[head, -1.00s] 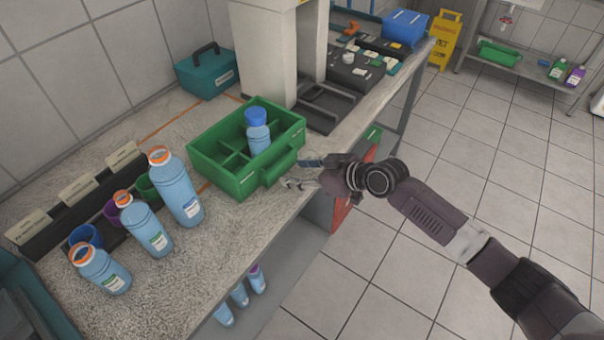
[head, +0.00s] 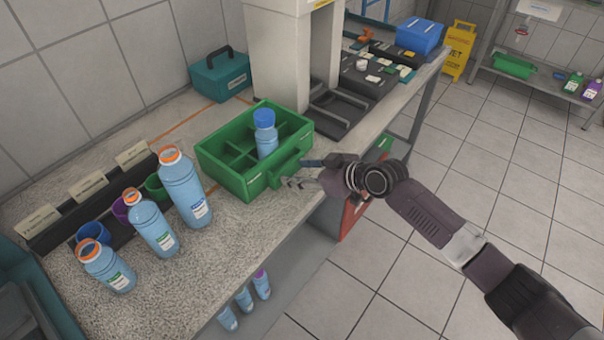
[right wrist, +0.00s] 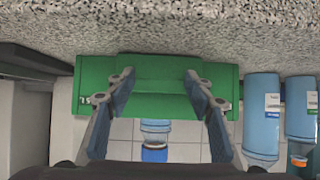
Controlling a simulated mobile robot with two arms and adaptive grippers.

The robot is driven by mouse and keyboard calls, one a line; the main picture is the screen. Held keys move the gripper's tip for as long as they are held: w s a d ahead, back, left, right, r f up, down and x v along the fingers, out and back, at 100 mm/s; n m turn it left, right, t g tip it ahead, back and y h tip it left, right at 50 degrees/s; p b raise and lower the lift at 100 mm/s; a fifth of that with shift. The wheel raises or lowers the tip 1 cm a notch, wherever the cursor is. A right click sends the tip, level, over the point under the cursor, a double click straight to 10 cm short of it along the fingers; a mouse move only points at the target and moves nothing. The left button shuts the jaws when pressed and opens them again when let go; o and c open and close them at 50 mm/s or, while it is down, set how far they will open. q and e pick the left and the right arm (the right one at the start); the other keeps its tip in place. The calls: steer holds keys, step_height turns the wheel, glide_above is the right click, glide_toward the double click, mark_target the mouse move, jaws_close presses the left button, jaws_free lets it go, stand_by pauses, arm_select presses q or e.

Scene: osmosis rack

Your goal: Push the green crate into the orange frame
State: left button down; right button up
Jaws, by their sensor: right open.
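The green crate (head: 222,171) stands on the speckled counter in the head view, with a blue-capped bottle (head: 265,138) upright in one compartment. Its handle side faces my right gripper (head: 299,173). Orange lines (head: 185,124) on the counter run behind and to the left of the crate; the rest of the orange frame is hidden or unclear. My right gripper is open and close to the handle. In the right wrist view its open fingers (right wrist: 159,75) lie either side of the crate's handle part (right wrist: 158,68); contact cannot be told. My left gripper is not in view.
Several orange-capped bottles (head: 182,188) stand left of the crate, before a dark rack (head: 68,233). A teal box (head: 219,75) stands behind. A white machine (head: 280,55) with a dark tray stands just beyond the crate. The counter's front edge is close to my gripper.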

mark_target(282, 162)
steer(key=shift+w+a+b, duration=0.7)
steer(key=shift+w+a, duration=0.1)
steer(key=shift+a, duration=0.35)
steer(key=shift+w+a+b, duration=0.65)
steer(key=shift+w+a, duration=0.15)
steer(key=shift+a, duration=0.35)
steer(key=shift+w+a+f+b, duration=0.1)
steer(key=shift+w+a+b, duration=0.75)
steer(key=shift+a+b, duration=0.3)
steer(key=shift+w+a+b, duration=0.8)
steer(key=shift+a+b, duration=0.2)
steer(key=shift+a, duration=0.1)
steer(key=shift+w+a, duration=0.1)
steer(key=shift+a, duration=0.05)
